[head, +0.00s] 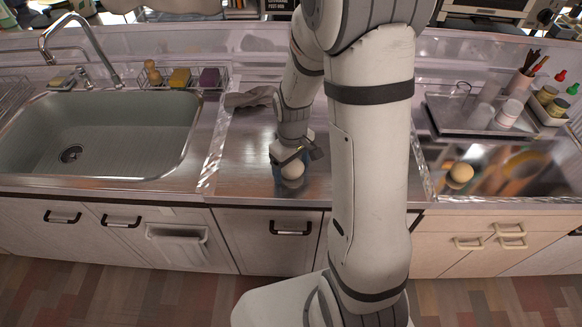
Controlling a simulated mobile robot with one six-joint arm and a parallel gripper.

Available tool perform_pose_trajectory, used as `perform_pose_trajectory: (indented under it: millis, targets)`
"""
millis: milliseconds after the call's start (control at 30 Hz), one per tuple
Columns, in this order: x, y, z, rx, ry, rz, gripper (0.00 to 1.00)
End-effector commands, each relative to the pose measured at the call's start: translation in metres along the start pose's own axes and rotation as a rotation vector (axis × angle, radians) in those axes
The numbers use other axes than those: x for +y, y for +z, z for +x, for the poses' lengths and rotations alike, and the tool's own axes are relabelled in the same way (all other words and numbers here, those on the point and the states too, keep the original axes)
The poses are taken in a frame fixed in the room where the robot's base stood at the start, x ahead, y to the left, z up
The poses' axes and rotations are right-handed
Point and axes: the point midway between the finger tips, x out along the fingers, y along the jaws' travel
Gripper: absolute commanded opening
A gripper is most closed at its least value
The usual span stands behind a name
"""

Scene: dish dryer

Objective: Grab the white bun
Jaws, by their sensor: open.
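The white bun (293,170) is a small pale round thing on the steel counter, near its front edge. My gripper (297,164) is over it, pointing down, with its jaws open around or just above the bun. I cannot tell whether the fingers touch it. Part of the bun is hidden by the gripper. A pale patch just below it may be its reflection or something under it.
A sink (100,135) is at the left, with a grey cloth (250,98) behind the counter's clear part. A yellowish bun (461,173) lies on a dark glossy surface at the right. A tray (452,125) with cups stands behind it.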

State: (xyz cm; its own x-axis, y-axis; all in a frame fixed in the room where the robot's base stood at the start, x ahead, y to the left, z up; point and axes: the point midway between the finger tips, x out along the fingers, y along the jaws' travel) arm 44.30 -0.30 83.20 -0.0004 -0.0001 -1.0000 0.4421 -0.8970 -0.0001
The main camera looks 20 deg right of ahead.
Motion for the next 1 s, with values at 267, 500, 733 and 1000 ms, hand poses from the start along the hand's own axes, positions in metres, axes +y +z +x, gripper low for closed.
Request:
perform_pose_trajectory:
  millis: [267,500,733,1000]
  targets:
    - [-0.0003,-0.0002,-0.0002,0.0,0.0,-0.001,0.73]
    - [-0.0005,-0.0003,-0.0003,0.0,0.0,-0.001,0.53]
    - [-0.0007,-0.0004,-0.0004,0.0,0.0,-0.002,0.34]
    - [-0.0007,-0.0008,-0.0024,0.001,0.001,-0.002,0.33]
